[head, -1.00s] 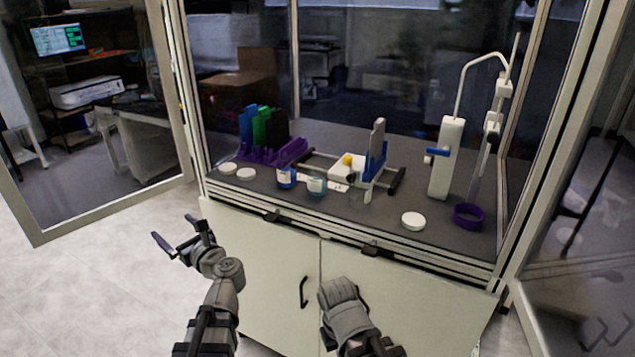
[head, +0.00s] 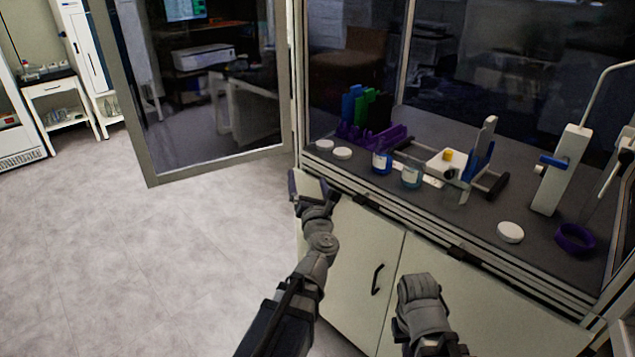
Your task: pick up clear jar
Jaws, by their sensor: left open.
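A clear jar (head: 452,192) stands on the dark bench inside the glass enclosure, in front of the balance-like device; it looks empty and its outline is faint. To its left stand a jar with pale bluish contents (head: 411,174) and a jar with blue contents (head: 381,163), both labelled. My left gripper (head: 308,186) is open and empty, at the enclosure's front left edge, well left of the clear jar and outside over the cabinet front. My right arm shows low in the picture, but its gripper fingers do not show.
White lids (head: 342,153) lie at the bench's left, and another white lid (head: 510,232) lies at the right near a purple ring (head: 575,239). A purple rack (head: 370,137) stands behind. The glass door (head: 220,165) hangs open at left. The front rail (head: 450,238) edges the bench.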

